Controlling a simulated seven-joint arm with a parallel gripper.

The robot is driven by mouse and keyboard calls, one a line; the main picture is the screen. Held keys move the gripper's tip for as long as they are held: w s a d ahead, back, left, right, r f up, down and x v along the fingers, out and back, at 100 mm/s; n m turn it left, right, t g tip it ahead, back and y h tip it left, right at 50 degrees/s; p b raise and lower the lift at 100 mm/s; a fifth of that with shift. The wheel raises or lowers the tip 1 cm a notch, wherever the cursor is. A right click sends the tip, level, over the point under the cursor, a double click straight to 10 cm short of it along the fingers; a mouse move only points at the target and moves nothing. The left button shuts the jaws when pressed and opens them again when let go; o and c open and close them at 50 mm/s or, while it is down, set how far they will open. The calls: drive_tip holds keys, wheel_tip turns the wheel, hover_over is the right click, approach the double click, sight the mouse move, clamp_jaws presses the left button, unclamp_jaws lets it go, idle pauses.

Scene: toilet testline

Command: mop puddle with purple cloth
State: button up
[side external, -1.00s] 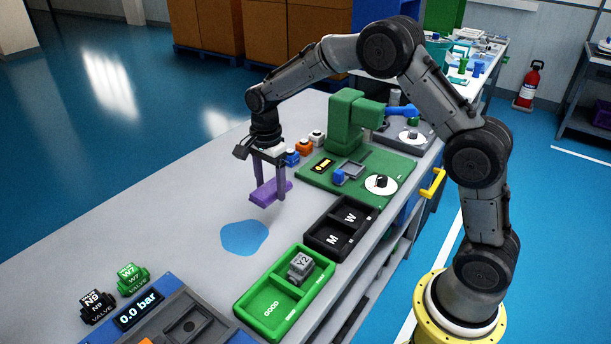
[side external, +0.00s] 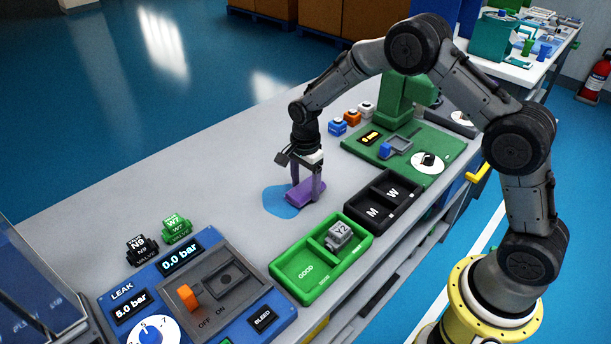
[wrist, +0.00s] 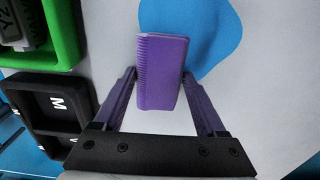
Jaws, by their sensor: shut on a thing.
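The purple cloth (side external: 305,191) is a folded block with a ribbed edge. My gripper (side external: 307,194) is shut on it, and the two fingers stand on either side of it. The blue puddle (side external: 281,202) lies flat on the grey bench, and the cloth is over its right edge in the side view. In the wrist view the cloth (wrist: 160,72) overlaps the near left part of the puddle (wrist: 205,40). The frames do not clearly show whether the cloth touches the surface.
A green tray (side external: 300,283) holding a grey Y2 valve and a black M/W tray (side external: 386,200) stand near the front edge. A blue leak panel (side external: 180,262) and two valves (side external: 177,228) are left. A green fixture (side external: 395,157) is behind. The bench's back left is clear.

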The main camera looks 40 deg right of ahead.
sight(263, 203)
drive_tip(key=shift+a+f, duration=0.2)
drive_tip(key=shift+a, duration=0.45)
drive_tip(key=shift+a+f, duration=0.2)
drive_tip(key=shift+a, duration=0.4)
drive_tip(key=a, duration=0.6)
drive_tip(key=shift+a, duration=0.35)
drive_tip(key=w, duration=0.2)
drive_tip(key=shift+w+d, duration=0.1)
drive_tip(key=shift+w, duration=0.2)
drive_tip(key=shift+w+d, duration=0.2)
drive_tip(key=shift+w, duration=0.05)
drive_tip(key=d, duration=0.8)
drive_tip(key=shift+d, duration=0.25)
drive_tip(key=shift+w+d, duration=0.1)
drive_tip(key=shift+w, duration=0.1)
drive_tip(key=shift+w+a, duration=0.3)
drive_tip(key=shift+w, duration=0.35)
drive_tip(key=shift+w+a, duration=0.25)
drive_tip(key=shift+w, duration=0.35)
drive_tip(key=a, duration=0.8)
drive_tip(key=shift+a, duration=0.15)
wheel_tip(263, 203, up, 8)
